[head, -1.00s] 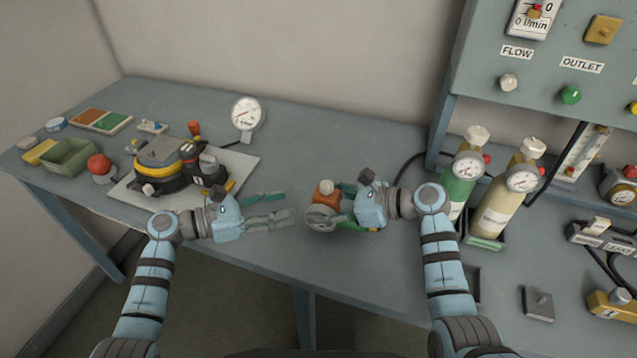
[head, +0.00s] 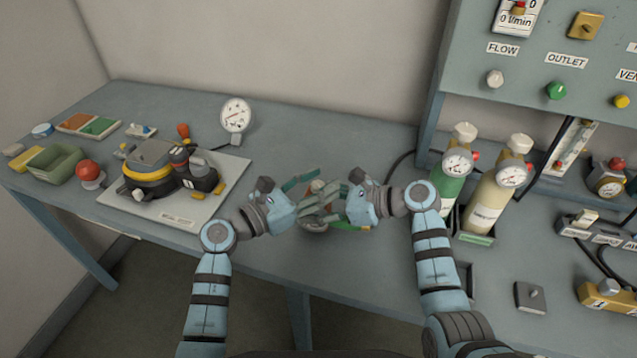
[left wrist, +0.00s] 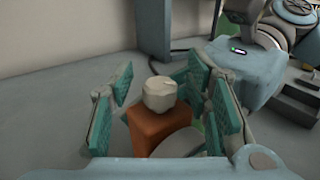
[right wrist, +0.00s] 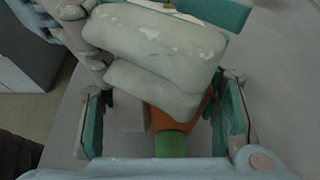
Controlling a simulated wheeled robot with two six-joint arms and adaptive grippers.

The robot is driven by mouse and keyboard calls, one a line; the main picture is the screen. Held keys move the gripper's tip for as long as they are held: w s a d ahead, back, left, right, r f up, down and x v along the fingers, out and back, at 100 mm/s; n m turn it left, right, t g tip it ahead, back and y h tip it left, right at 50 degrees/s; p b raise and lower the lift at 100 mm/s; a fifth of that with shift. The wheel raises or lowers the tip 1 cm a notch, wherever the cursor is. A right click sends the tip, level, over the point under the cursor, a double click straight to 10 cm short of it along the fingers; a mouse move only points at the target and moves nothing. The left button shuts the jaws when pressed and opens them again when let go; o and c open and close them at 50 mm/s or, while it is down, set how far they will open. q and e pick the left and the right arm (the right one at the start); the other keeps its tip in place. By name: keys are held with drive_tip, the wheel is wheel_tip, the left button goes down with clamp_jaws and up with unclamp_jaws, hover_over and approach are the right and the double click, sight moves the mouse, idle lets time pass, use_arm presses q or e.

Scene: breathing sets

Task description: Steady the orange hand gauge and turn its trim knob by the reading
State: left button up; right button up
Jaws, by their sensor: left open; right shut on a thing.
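The orange hand gauge has a boxy orange body (left wrist: 157,132) with a pale trim knob (left wrist: 160,94) on top. In the head view its knob (head: 317,186) shows between the grippers and its dial (head: 314,226) sits below them, with the reading too small to make out. My right gripper (head: 338,208) is shut on the gauge from the right; the right wrist view shows its orange body (right wrist: 163,120) and a green part (right wrist: 172,146) between the fingers. My left gripper (head: 308,200) is open, its pads on either side of the knob with gaps in the left wrist view.
A base plate (head: 215,205) with a yellow-banded device (head: 150,172) stands on the left of the bench, with a round gauge (head: 237,116) behind it. Green (head: 452,170) and cream (head: 490,202) cylinders stand at the right. The bench behind the grippers is clear.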

use_arm(q)
clamp_jaws()
drive_tip(key=shift+m+g+h, duration=0.4)
drive_tip(key=shift+g, duration=0.1)
drive_tip(key=m+g+h, duration=0.1)
drive_tip(key=m+g, duration=0.1)
drive_tip(key=g, duration=0.2)
drive_tip(key=m+g+h, duration=0.1)
drive_tip(key=m+g, duration=0.2)
drive_tip(key=shift+w+g+h, duration=0.1)
drive_tip(key=shift+g+h, duration=0.3)
use_arm(e)
drive_tip(key=shift+s+a, duration=0.1)
use_arm(q)
drive_tip(key=shift+m, duration=0.3)
drive_tip(key=shift+g, duration=0.5)
